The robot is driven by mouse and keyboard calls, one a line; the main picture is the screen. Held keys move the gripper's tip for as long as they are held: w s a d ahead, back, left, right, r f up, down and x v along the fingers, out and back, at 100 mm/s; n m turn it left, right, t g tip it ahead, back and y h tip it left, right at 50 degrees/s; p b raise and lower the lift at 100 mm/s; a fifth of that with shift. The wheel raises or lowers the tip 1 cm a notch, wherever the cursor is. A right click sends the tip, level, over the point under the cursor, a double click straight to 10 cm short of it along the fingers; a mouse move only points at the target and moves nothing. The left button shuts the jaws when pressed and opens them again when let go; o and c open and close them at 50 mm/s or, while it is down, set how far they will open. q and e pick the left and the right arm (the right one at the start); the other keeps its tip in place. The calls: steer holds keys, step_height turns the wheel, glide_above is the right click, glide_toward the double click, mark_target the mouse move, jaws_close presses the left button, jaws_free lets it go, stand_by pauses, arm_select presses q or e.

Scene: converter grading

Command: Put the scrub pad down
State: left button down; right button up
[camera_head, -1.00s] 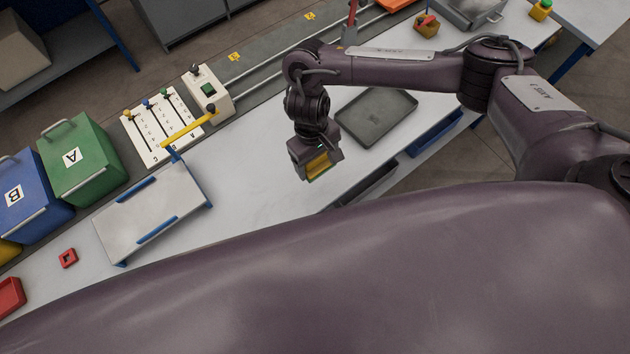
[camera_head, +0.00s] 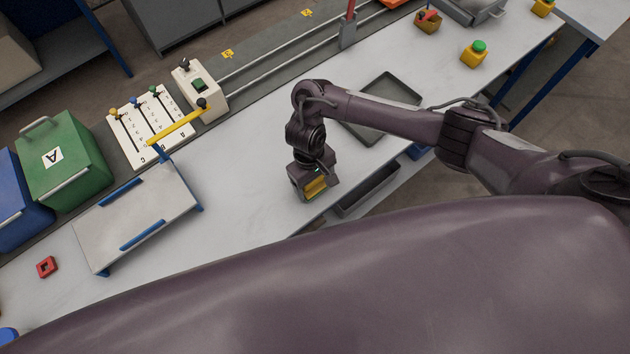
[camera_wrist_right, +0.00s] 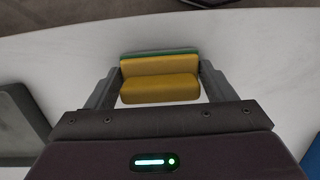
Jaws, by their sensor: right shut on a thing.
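The scrub pad (camera_head: 316,187) is a yellow block with a thin green layer. My right gripper (camera_head: 317,190) is shut on it, low over the white table near its front edge. In the right wrist view the pad (camera_wrist_right: 160,80) sits between the two fingers of the gripper (camera_wrist_right: 158,88), with white table behind it. I cannot tell whether the pad touches the table. My left gripper is not in view.
A grey tray (camera_head: 407,90) lies behind my right arm. A dark bin (camera_head: 367,193) hangs at the table's front edge, right of the gripper. A raised plate (camera_head: 130,225) with blue bars stands left, near a lever panel (camera_head: 150,122). White table between is clear.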

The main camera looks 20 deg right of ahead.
steer(key=shift+f, duration=0.1)
steer(key=o, duration=0.9)
steer(key=r+p, duration=0.2)
steer(key=r, duration=0.2)
steer(key=w+r+p, duration=0.1)
steer(key=r+p, duration=0.1)
steer(key=r, duration=0.2)
steer(key=r+p, duration=0.2)
steer(key=r, duration=0.2)
steer(key=shift+w+a, duration=0.3)
